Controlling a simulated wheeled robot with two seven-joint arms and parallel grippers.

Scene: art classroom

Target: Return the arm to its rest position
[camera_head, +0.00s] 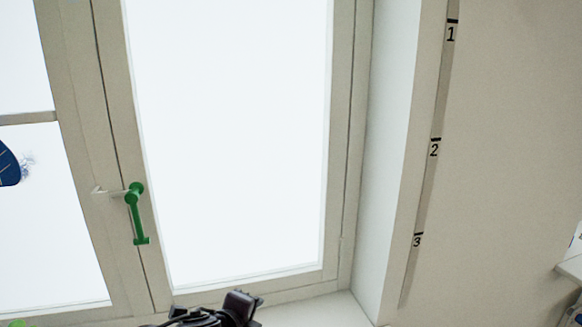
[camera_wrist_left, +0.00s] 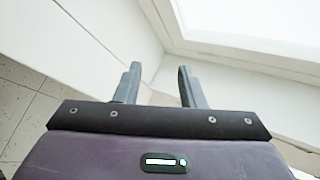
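My left gripper (camera_wrist_left: 158,84) shows in the left wrist view with its two grey fingers apart and nothing between them. White wall and window-frame surfaces lie beyond the fingertips, and the fingers appear clear of them. In the head view, a dark part of my left gripper (camera_head: 240,304) shows at the bottom edge, below the window; its fingers cannot be made out clearly there. My right gripper is in neither view.
A closed-looking window (camera_head: 235,140) with a green handle (camera_head: 137,215) pointing down fills the left and middle. A white sill (camera_head: 315,310) runs below it. A numbered strip (camera_head: 427,185) is on the wall at right. Tiled floor (camera_wrist_left: 20,95) shows at the wrist view's left.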

